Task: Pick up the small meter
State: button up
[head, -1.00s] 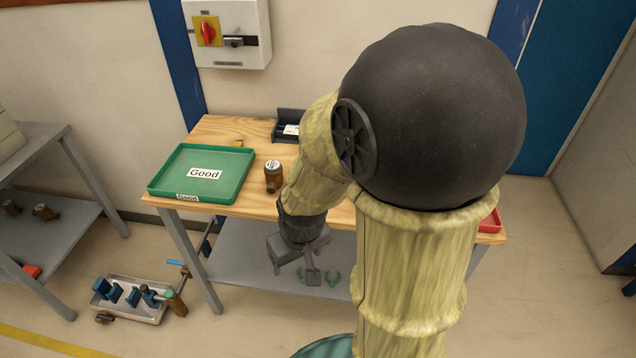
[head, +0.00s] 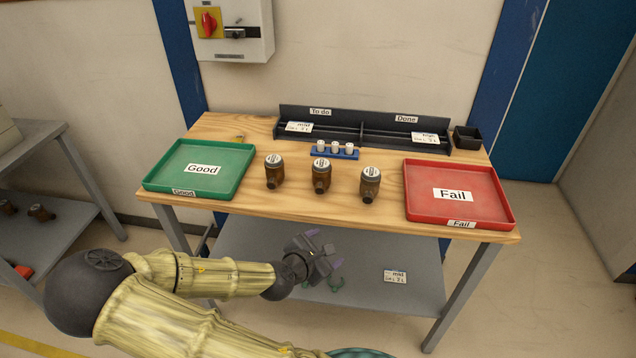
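Three brown meters with white round tops stand in a row on the wooden table: the left meter (head: 274,176), the middle meter (head: 321,180) and the right meter (head: 370,187). They look alike in size, so I cannot tell which one is the small meter. My gripper (head: 326,250) is in front of the table's front edge, below and nearer than the meters. Its fingers stand apart with nothing seen between them. It touches no meter.
The green Good tray (head: 160,178) is at the table's left and the red Fail tray (head: 508,214) at its right. Behind the meters are a blue rack with white-capped items (head: 335,155) and a dark To do/Done holder (head: 362,113). A lower shelf (head: 262,240) lies under the table.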

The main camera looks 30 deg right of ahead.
jog(key=w+a+r+n+t+h, duration=0.1)
jog(key=w+a+r+n+t, duration=0.1)
jog(key=r+n+t, duration=0.1)
jog(key=w+a+r+n+t+b, duration=0.1)
jog(key=w+a+r+n+t, duration=0.1)
jog(key=r+n, duration=0.3)
jog(key=shift+w+r+t+h, duration=0.3)
jog(key=shift+w+t+h, duration=0.15)
jog(key=shift+t, duration=0.45)
send_near(318, 176)
jog(key=x, duration=0.5)
jog(key=shift+s+d+r, duration=0.1)
jog(key=shift+d+r, duration=0.15)
jog(key=shift+d, duration=0.05)
jog(key=shift+w+d, duration=0.3)
jog(key=shift+w, duration=0.05)
jog(key=shift+f+x, duration=0.15)
jog(key=shift+x, duration=1.15)
jog(key=shift+f+x, duration=0.1)
jog(key=shift+x, duration=1.25)
jog(key=shift+w+a, duration=0.15)
